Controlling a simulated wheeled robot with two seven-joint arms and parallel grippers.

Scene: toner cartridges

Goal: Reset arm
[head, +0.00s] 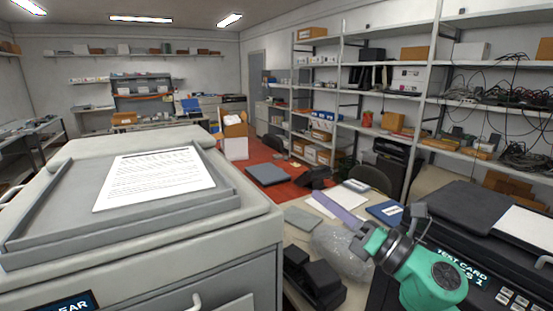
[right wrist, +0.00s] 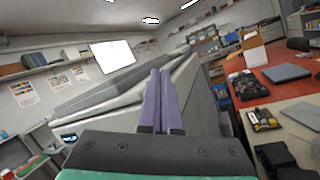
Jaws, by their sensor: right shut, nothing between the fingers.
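My right gripper (head: 318,196) comes in from the lower right in the head view. Its purple fingers are together, with nothing between them, above the desk beside the large grey printer (head: 240,245). In the right wrist view the fingers (right wrist: 161,72) stand side by side, pointing toward the printer's side. A black cartridge-like object (head: 314,276) lies on the desk below the gripper. A crumpled clear plastic bag (head: 338,250) lies beside it, partly behind my right arm. My left gripper is in neither view.
A printed sheet (head: 155,177) lies on the printer's top tray. A black machine labelled "TEST CARD" (head: 478,220) stands at the right, close to my arm. A blue folder (head: 385,212) and a grey pad (head: 303,219) lie on the desk. Shelves line the right wall.

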